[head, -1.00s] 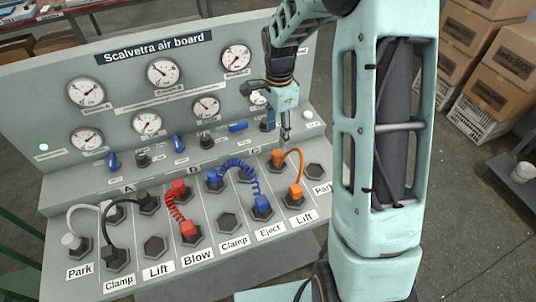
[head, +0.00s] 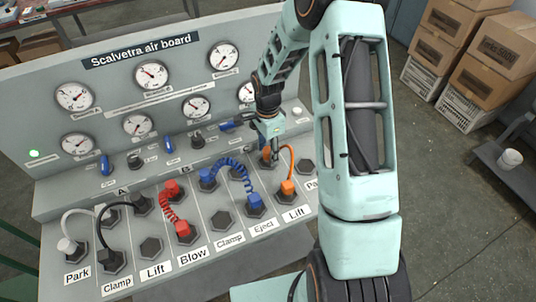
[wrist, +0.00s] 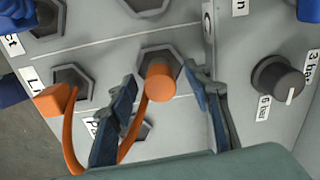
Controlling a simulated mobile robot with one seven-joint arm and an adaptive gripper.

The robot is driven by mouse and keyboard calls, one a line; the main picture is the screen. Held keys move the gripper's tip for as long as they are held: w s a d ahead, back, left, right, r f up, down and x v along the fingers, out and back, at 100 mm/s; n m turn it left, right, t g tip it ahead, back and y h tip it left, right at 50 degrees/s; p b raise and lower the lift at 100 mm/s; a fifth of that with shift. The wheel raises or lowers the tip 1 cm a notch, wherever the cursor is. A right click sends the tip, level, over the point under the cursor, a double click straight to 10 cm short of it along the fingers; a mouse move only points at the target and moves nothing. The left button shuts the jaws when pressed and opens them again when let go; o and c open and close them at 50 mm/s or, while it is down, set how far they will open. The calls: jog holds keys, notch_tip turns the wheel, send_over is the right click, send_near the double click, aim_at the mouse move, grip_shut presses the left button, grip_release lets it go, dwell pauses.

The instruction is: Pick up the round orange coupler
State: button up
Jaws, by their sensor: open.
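The round orange coupler (wrist: 160,82) sits in a hexagonal socket in the upper row of the board's sloped panel. In the wrist view it stands between the two fingers of my gripper (wrist: 162,79), which is open, with a gap visible toward the right finger. An orange hose runs from it to a blockier orange coupler (wrist: 56,99) in the socket above the "Lift" label, which also shows in the head view (head: 288,187). In the head view my gripper (head: 272,151) is at the round coupler and partly hides it.
The blue coiled hose (head: 237,172) lies just left of the orange one, and the red coiled hose (head: 168,205) further left. A black knob (wrist: 278,77) sticks up right of my gripper in the wrist view. Gauges (head: 196,107) line the upright board behind.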

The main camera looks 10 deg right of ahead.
jog(key=shift+f, duration=0.15)
grip_shut()
dwell(0.4)
